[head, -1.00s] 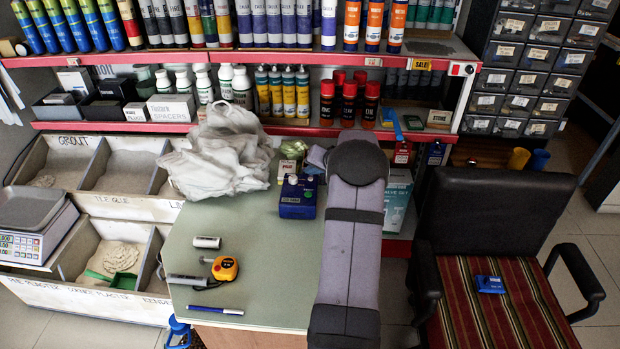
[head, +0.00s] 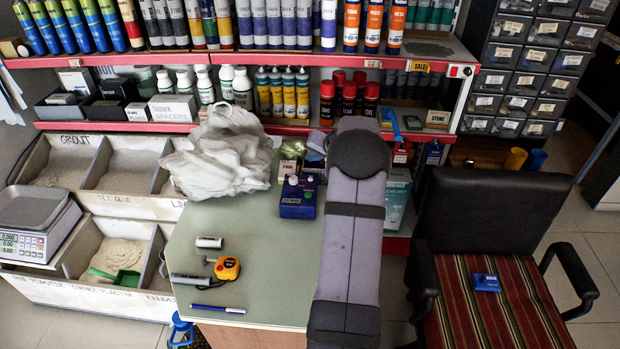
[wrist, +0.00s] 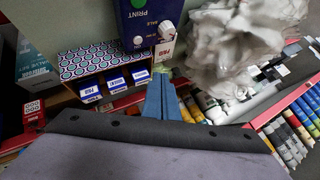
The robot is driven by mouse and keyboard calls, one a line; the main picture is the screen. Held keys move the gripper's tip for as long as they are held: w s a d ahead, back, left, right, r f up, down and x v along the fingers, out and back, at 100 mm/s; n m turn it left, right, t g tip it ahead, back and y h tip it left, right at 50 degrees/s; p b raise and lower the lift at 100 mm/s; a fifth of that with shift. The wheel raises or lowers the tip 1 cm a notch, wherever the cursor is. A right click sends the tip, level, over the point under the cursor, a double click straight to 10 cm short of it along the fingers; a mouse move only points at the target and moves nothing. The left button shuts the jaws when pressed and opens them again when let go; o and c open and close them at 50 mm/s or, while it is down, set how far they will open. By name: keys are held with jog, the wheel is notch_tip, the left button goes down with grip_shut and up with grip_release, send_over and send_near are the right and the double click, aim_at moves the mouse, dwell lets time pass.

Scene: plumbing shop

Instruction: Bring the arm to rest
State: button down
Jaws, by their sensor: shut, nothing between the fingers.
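My gripper shows in the wrist view (wrist: 162,97) as two blue-grey fingers pressed together with nothing between them. In the head view, my arm rises along the right side of the table and mostly hides the gripper; only a small blue-grey part shows left of the arm's rounded dark joint. The fingers point toward a blue box marked PRINT (wrist: 140,22) and a small white and green box (wrist: 165,50). I cannot tell how far apart they are.
The green counter (head: 262,257) holds a blue device (head: 298,197), a yellow tape measure (head: 227,268), a pen (head: 217,309) and a white crumpled bag (head: 222,160). Red shelves (head: 270,129) with bottles stand behind. A chair (head: 492,215) is at right.

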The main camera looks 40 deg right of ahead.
jog(key=s+a+r+n+g+y+p, duration=0.1)
jog(key=s+a+n+g+y, duration=0.15)
jog(key=a, duration=1.05)
jog(key=s+a+r+n+g+y+p, duration=0.1)
jog(key=s+a+r+n+g+p, duration=0.15)
jog(key=a, duration=1.15)
jog(key=s+a+n+g, duration=0.1)
jog(key=s+a, duration=0.3)
jog(key=s, duration=0.4)
jog(key=s+a+n+g+h+p, duration=0.1)
jog(key=s+a+n, duration=0.2)
jog(key=s+a, duration=0.2)
jog(key=s+a+n+g+h, duration=0.1)
jog(key=s+a, duration=0.3)
jog(key=s, duration=0.7)
jog(key=shift+a+f+n+g+p, duration=0.3)
jog(key=shift+f+n+g+p, duration=0.1)
jog(key=shift+g, duration=0.1)
notch_tip(320, 180, down, 20)
jog(key=b, duration=2)
